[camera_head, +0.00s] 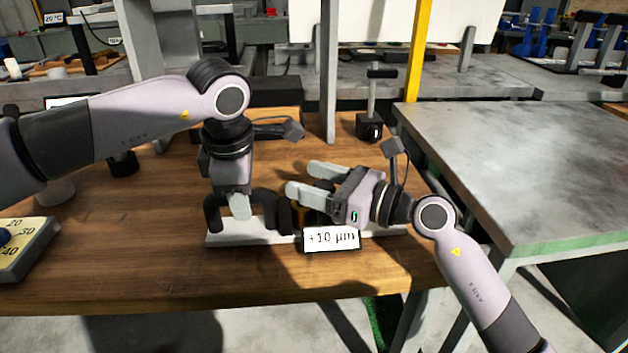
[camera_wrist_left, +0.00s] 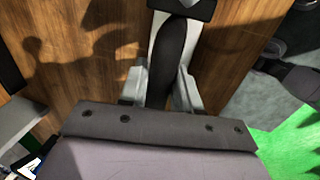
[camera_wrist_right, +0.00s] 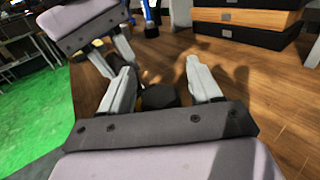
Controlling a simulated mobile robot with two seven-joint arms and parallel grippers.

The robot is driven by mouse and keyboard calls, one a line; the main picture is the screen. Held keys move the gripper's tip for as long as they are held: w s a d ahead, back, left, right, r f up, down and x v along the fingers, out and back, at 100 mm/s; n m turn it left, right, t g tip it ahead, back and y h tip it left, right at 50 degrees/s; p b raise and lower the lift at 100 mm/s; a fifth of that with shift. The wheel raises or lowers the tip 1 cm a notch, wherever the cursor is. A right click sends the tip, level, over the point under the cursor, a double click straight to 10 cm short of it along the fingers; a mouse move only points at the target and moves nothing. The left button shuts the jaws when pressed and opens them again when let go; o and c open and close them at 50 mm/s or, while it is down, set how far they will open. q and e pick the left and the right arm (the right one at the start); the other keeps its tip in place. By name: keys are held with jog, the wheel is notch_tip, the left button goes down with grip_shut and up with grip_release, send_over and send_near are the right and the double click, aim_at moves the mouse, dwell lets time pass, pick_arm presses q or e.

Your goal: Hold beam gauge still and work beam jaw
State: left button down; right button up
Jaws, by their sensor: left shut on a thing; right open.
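The beam gauge (camera_head: 222,239) lies across the front of the wooden bench, with a pale flat base, dark upright parts and a display (camera_head: 332,238) reading "+10 µm". My left gripper (camera_head: 240,205) points down and is shut on the gauge's dark rounded grip (camera_wrist_left: 174,55), which shows between its fingers in the left wrist view. My right gripper (camera_head: 312,182) is open at the right part of the gauge. In the right wrist view a dark knob-like block (camera_wrist_right: 160,97) sits between its spread fingers; contact is not visible. The beam jaw cannot be told apart clearly, partly hidden by my right gripper.
A dial block (camera_head: 25,245) with numbers stands at the bench's left. A small dark stand (camera_head: 371,125) with a post is at the back. Stacked cases (camera_wrist_right: 245,22) show in the right wrist view. A grey metal table (camera_head: 530,160) is at the right.

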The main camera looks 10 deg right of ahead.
grip_shut()
pick_arm(q)
jog(key=shift+a, duration=0.1)
pick_arm(e)
jog(key=d, duration=0.7)
jog(key=shift+d+f, duration=0.1)
jog(key=shift+d, duration=0.55)
pick_arm(q)
jog(key=shift+w+a, duration=0.1)
pick_arm(e)
jog(key=shift+c, duration=0.2)
grip_release()
jog(key=shift+o, duration=0.2)
